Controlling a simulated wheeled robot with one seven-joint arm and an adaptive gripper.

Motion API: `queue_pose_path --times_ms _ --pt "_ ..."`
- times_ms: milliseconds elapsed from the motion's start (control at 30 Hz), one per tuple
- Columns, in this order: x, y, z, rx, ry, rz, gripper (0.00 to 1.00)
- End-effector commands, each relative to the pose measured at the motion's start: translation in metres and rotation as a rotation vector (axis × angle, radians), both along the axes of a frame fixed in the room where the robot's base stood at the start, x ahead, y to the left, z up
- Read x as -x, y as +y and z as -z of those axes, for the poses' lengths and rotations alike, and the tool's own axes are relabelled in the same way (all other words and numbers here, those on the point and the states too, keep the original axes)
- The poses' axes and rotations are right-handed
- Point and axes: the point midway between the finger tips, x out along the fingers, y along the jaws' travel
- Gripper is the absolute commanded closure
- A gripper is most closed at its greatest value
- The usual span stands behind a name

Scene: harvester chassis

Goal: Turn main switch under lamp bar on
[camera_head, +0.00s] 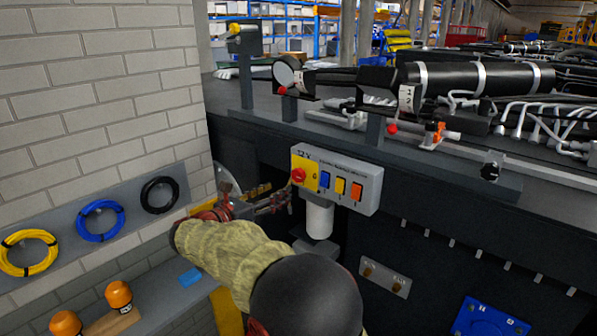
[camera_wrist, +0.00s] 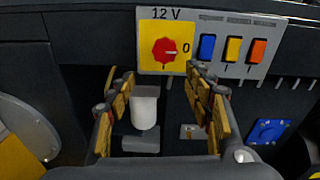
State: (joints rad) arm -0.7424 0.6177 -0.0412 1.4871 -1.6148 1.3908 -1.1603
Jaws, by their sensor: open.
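The main switch is a red rotary knob (camera_head: 299,175) on a yellow plate marked 12 V, at the left end of a grey control box (camera_head: 367,198). In the wrist view the knob (camera_wrist: 166,51) has a pale pointer mark facing right, towards a 0. My gripper (camera_wrist: 163,86) is open and empty. Its two fingers stand apart just below the yellow plate, one on each side of the knob in the picture. In the head view my gripper (camera_head: 283,202) is left of and slightly below the knob; contact is not visible.
Blue, yellow and orange rocker switches (camera_head: 341,186) sit right of the knob. A dark rail (camera_head: 400,158) runs above the box. A white cylinder (camera_head: 319,220) hangs below it. A brick wall (camera_head: 100,80) with coiled cables stands at the left.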

Motion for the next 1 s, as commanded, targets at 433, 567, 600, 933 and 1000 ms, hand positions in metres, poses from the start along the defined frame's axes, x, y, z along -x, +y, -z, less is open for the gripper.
queue_pose_path --times_ms 433,567,600,933,1000 --pt "-0.012 -0.015 -0.013 0.175 0.074 0.011 0.48" --pt "-0.028 -0.028 -0.013 0.173 0.073 0.011 0.48" --pt "-0.033 -0.032 -0.012 0.172 0.074 0.011 0.48" --pt "-0.058 -0.051 -0.011 0.172 0.073 0.009 0.48" --pt "-0.059 -0.052 -0.011 0.172 0.073 0.009 0.48"
